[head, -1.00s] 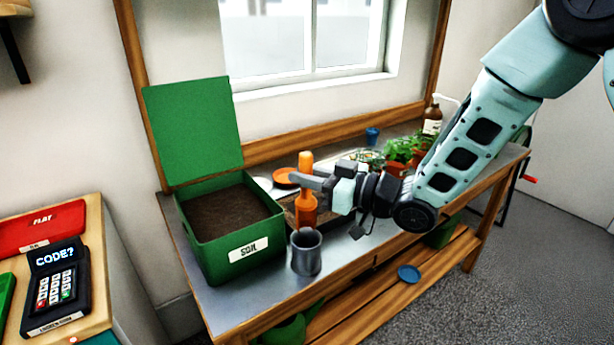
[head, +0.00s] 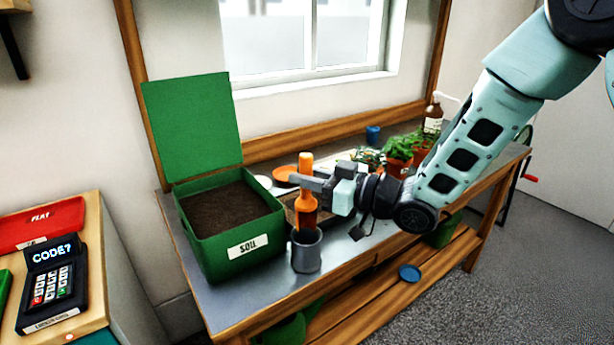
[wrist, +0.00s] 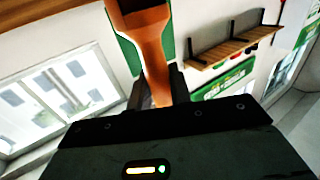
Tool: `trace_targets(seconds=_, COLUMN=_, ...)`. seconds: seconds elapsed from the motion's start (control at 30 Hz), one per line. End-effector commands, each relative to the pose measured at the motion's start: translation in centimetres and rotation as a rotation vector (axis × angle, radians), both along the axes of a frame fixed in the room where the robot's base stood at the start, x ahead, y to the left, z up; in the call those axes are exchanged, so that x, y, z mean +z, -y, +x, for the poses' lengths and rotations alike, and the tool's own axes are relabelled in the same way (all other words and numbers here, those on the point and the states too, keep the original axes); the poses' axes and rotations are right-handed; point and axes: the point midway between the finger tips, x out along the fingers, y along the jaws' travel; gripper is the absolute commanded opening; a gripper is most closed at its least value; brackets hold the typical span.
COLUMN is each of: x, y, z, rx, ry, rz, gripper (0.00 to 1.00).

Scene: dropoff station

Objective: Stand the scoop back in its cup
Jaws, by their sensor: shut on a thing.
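The orange scoop (head: 306,206) is upright in the head view, its lower end at the mouth of the grey cup (head: 306,257). The cup's rim hides the scoop's lowest part, so I cannot tell how deep it sits. My gripper (head: 312,184) is shut on the scoop around its middle, coming in from the right. In the wrist view the scoop (wrist: 153,50) stands between my fingers. The cup stands on the bench near its front edge and is not in the wrist view.
A green soil box (head: 230,220) with its lid up stands left of the cup. Potted plants (head: 400,147), a brown bottle (head: 432,115) and a small blue cup (head: 373,134) stand at the back right. An orange saucer (head: 285,173) lies behind the scoop. Bare bench top (head: 345,255) shows right of the cup.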

Motion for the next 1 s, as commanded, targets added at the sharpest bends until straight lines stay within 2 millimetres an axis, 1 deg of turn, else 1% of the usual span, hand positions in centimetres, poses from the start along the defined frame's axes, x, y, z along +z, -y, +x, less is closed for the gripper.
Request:
trace_targets(seconds=0.37, x=0.0, y=0.0, z=0.0, rx=0.000, ry=0.000, rz=0.000, gripper=0.00)
trace_targets(seconds=0.8, x=-1.1, y=0.0, z=0.0, rx=0.000, ry=0.000, rz=0.000, gripper=0.00)
trace_targets(seconds=1.0, x=-1.2, y=0.0, z=0.0, rx=0.000, ry=0.000, rz=0.000, gripper=0.00)
